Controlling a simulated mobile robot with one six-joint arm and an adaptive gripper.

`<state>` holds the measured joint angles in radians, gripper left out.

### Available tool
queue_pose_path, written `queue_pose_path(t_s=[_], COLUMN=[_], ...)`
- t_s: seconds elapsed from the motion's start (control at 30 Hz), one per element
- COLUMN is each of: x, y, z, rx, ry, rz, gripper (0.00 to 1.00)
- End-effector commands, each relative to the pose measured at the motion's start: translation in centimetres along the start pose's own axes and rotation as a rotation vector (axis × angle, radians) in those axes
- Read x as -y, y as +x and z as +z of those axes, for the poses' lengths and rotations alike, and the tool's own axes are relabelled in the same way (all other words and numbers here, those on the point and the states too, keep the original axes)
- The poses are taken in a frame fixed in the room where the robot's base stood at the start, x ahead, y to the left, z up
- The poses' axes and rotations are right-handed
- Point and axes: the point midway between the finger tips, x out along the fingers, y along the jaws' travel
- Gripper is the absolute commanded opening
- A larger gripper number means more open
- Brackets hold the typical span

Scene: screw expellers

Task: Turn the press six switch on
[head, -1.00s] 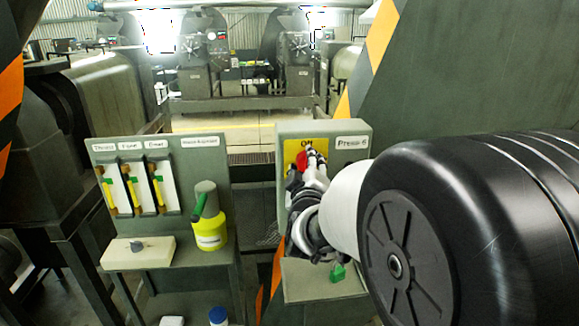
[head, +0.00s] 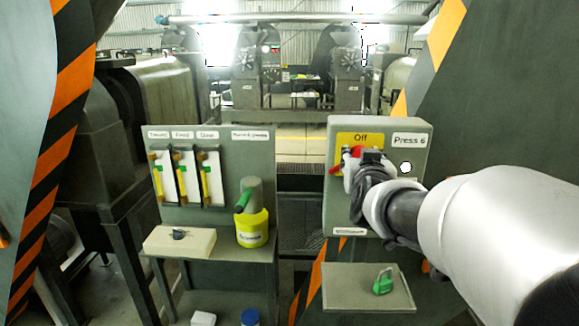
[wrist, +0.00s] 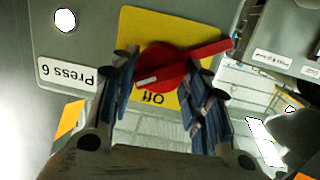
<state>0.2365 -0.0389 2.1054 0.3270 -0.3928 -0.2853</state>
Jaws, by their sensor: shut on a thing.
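The press six switch is a red rotary handle (head: 337,168) on a yellow plate (head: 358,138) marked "Off", on a grey-green box labelled "Press 6" (head: 408,140). In the wrist view, which is upside down, the red handle (wrist: 165,68) lies between my fingers, its long end slanting out past one finger. A white mark shows on its short end. My gripper (wrist: 166,76) is shut on the handle. In the head view my gripper (head: 362,163) covers part of the switch and plate.
A white round lamp (head: 405,167) sits under the Press 6 label. Below, a small shelf (head: 345,290) holds a green padlock (head: 383,282). On the left, a board (head: 250,160) carries yellow-handled tags, with a yellow-and-green container (head: 252,228) in front.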

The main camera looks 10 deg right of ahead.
Motion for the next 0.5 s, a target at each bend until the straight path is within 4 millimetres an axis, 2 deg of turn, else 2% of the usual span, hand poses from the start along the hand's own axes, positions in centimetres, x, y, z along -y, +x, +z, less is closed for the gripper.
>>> queue_pose_path(t_s=[0.5], x=[-0.39], y=[0.03], z=[0.01], rx=[0.036], ry=[0.425], rz=[-0.051], gripper=[0.19])
